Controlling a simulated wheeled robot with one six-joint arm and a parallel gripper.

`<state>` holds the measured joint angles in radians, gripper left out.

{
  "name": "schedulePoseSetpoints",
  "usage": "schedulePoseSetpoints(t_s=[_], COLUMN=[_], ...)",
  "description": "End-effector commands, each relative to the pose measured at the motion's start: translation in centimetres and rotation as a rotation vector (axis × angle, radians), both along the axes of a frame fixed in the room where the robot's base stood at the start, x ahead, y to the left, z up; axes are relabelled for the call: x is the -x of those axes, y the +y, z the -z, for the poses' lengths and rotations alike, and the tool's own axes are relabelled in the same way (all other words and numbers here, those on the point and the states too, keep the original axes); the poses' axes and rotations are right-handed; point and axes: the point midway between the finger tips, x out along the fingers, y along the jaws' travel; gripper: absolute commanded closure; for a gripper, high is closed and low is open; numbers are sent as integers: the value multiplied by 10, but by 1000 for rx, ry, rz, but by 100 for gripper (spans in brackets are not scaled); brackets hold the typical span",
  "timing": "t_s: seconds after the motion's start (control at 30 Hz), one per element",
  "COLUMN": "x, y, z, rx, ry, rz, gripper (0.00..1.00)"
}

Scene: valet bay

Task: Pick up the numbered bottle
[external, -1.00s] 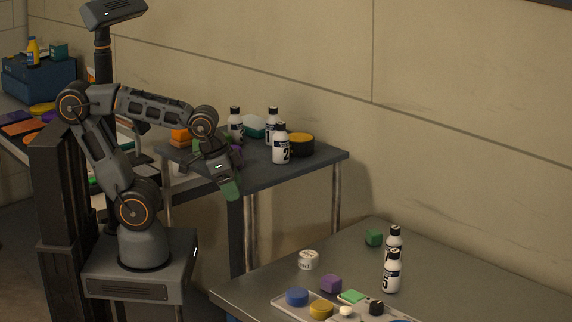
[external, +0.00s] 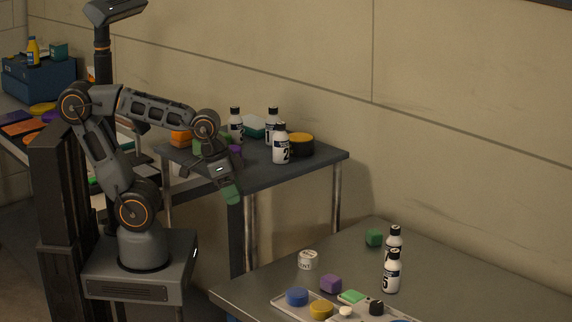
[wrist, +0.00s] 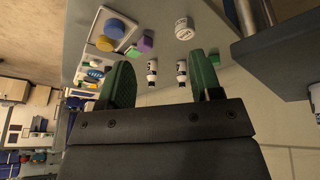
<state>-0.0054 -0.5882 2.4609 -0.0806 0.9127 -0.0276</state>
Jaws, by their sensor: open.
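White numbered bottles with black caps stand upright on both tables. On the dark table, bottle 2 (external: 281,147) is in front, bottle 1 (external: 272,124) behind it, and another bottle (external: 236,124) to the left. On the nearer grey table, bottle 5 (external: 391,273) stands in front of a partly hidden bottle (external: 395,239). My gripper (external: 231,193), with green fingers, hangs at the dark table's front edge, apart from all bottles. In the wrist view my gripper (wrist: 160,80) is open and empty, with two small bottles, one left (wrist: 152,70), one right (wrist: 181,72), beyond its fingers.
The dark table (external: 315,162) also bears a black-and-yellow round container (external: 300,145). The grey table (external: 480,275) holds a white jar (external: 308,260), a green block (external: 374,238), a purple block (external: 331,284) and a tray with coloured pieces. Its right side is clear.

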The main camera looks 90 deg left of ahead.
Motion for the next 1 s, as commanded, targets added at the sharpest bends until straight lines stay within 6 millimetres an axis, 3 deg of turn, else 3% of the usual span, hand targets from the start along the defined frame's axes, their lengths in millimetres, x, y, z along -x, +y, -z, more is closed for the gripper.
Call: schedulePoseSetpoints(t_s=[0.17, 0.3, 0.43, 0.6, 0.7, 0.83, 1.0], x=[-48, -115, -186, -271, -308, -340, -360], y=[-39, -75, -92, -86, -75, -59, -49], z=[23, 37, 51, 76, 91, 107, 118], rx=[360, 762, 1125, 1535, 1724, 1903, 2016], ry=[140, 308, 471, 659, 743, 817, 863], rz=[-246, -536, -801, -1082, -1200, -1295, -1351], gripper=[41, 41, 41, 41, 41, 41, 41])
